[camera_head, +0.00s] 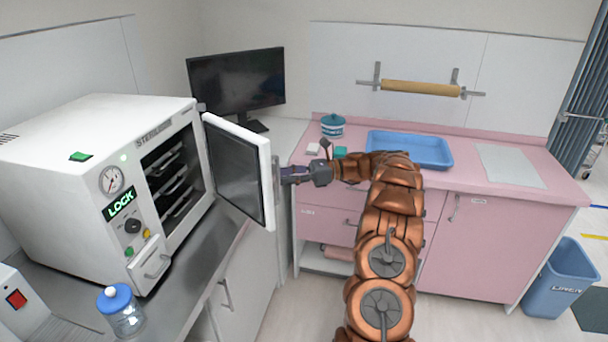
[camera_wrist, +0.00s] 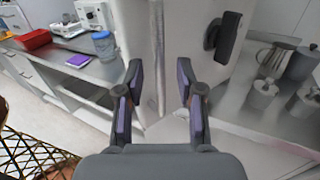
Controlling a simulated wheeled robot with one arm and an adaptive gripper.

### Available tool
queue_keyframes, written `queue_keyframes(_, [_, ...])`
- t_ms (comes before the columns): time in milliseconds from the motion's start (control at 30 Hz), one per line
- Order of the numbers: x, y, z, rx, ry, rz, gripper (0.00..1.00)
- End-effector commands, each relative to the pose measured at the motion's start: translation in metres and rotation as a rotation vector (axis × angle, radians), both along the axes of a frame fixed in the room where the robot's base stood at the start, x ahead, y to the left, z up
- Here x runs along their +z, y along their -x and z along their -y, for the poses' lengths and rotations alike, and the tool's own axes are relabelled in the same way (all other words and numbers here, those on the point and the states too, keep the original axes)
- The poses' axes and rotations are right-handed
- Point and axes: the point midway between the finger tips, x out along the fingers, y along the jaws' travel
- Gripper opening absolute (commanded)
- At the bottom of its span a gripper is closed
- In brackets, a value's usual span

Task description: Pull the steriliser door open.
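The white steriliser (camera_head: 75,160) stands on the counter at left. Its door (camera_head: 264,165) stands wide open, swung out to the right, with its dark inner panel facing my head camera. Shelves (camera_head: 172,180) show inside the chamber. A grey upright handle (camera_head: 276,182) shows at the door's outer side. My gripper (camera_head: 284,175) is at that handle, on the outer side of the door. In the wrist view my gripper (camera_wrist: 159,88) has its fingers spread apart, with a pale upright surface, seemingly the door, beyond and between them. Whether the fingers touch the handle I cannot tell.
A blue-lidded jar (camera_head: 120,311) stands on the steel counter in front of the steriliser. A monitor (camera_head: 238,82) is behind the door. The pink counter at right bears a blue tray (camera_head: 440,158) and a striped pot (camera_head: 333,126). A blue bin (camera_head: 556,282) stands on the floor at right.

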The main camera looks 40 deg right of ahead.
Motion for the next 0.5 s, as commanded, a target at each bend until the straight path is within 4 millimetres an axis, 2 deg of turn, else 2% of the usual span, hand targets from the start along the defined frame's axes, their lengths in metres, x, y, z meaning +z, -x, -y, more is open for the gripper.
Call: queue_keyframes(500, [-0.001,0.011,0.021,-0.002,0.001,0.0,0.37])
